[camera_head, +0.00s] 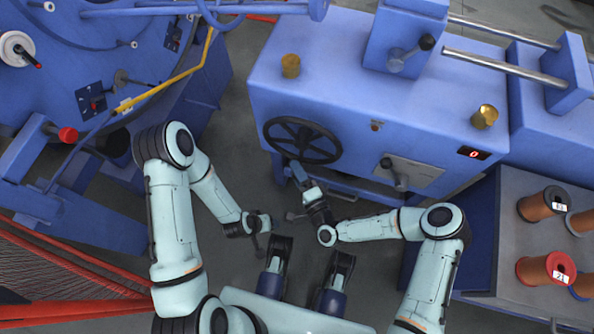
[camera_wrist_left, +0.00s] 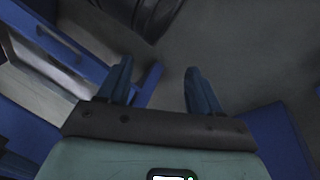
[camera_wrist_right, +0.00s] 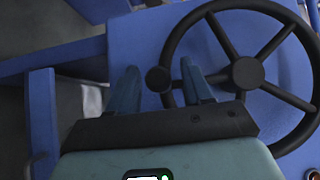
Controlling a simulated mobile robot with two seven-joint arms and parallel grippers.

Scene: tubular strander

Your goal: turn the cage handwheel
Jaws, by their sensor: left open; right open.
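The cage handwheel (camera_head: 302,140) is a black spoked wheel on the front of the blue machine cabinet. In the right wrist view the handwheel (camera_wrist_right: 247,73) fills the right half, and its round black handle knob (camera_wrist_right: 158,79) shows at the rim. My right gripper (camera_head: 299,173) is open just below the wheel. In the right wrist view the knob appears between its two blue fingers (camera_wrist_right: 160,68); whether they touch it I cannot tell. My left gripper (camera_head: 260,235) is low over the floor, left of the wheel; its open fingers (camera_wrist_left: 155,72) hold nothing.
The cabinet also has a lever (camera_head: 396,174), brass knobs (camera_head: 290,66) and a red display (camera_head: 473,153). A grey shelf with spools (camera_head: 545,204) stands at the right. Blue machinery with a yellow bar (camera_head: 175,80) and red strands (camera_head: 70,262) fill the left.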

